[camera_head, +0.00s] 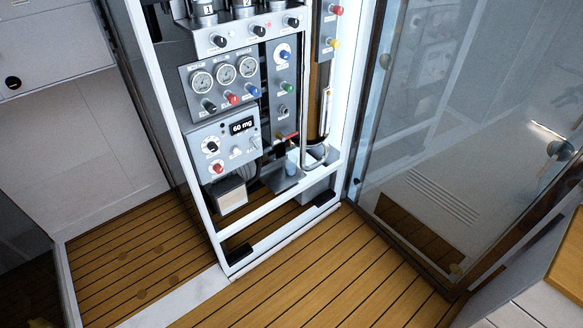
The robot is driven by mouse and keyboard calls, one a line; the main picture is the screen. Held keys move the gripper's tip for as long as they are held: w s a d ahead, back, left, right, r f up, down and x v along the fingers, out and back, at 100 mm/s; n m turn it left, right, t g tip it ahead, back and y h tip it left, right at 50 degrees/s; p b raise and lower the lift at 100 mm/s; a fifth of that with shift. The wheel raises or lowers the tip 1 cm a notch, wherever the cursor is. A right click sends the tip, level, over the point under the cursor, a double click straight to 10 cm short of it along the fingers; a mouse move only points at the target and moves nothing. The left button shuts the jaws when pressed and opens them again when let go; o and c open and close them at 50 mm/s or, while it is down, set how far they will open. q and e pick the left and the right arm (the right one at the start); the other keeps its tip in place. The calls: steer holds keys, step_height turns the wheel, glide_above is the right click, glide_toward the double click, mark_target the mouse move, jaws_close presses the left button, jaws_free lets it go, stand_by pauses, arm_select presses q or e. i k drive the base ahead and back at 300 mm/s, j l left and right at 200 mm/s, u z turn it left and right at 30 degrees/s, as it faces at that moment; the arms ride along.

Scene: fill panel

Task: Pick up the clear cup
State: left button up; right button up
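A small bluish, see-through object (291,168) stands on a grey ledge (287,181) low in the panel, right of the "60 mg" display box. It may be the clear cup, but it is too small to be sure. Neither of my grippers shows in the head view.
The white-framed panel (211,222) carries gauges (225,74), coloured knobs and a display box (228,142). A bent metal pipe (318,157) runs down right of the ledge. A glass door (420,185) stands at the right. The slatted wood floor (310,270) in front is clear.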

mark_target(290, 159)
steer(key=i+l, duration=0.65)
steer(key=i, duration=0.15)
steer(key=i+l+u, duration=0.15)
steer(key=i+l, duration=0.45)
steer(key=i, duration=0.2)
